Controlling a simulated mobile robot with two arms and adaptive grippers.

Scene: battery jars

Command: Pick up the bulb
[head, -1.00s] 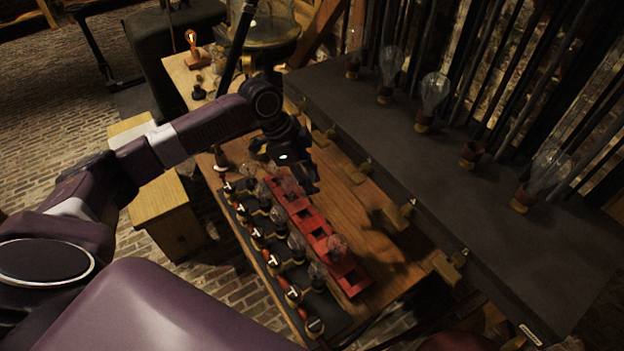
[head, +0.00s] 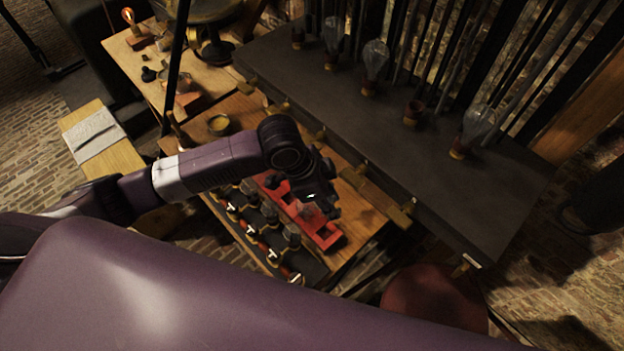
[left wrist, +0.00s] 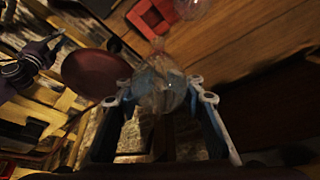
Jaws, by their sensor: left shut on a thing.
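My left gripper (head: 318,200) is over the near part of the red rack (head: 325,238) on the wooden bench. In the left wrist view, my left gripper (left wrist: 156,94) is shut around a clear glass bulb (left wrist: 158,82), with a finger on each side of it. The head view mostly hides this bulb behind the gripper. Another clear bulb (left wrist: 192,8) shows at the top of the wrist view, beside the red rack (left wrist: 150,14). A dark purple arm end at that view's left edge looks like my right gripper (left wrist: 40,62); its fingers are unclear.
A black strip of switches and bulbs (head: 270,212) runs beside the red rack. A raised dark shelf (head: 330,95) holds several bulbs, including a large one (head: 375,62), and an empty socket (head: 413,112). A round reddish stool (head: 435,298) stands at the near right.

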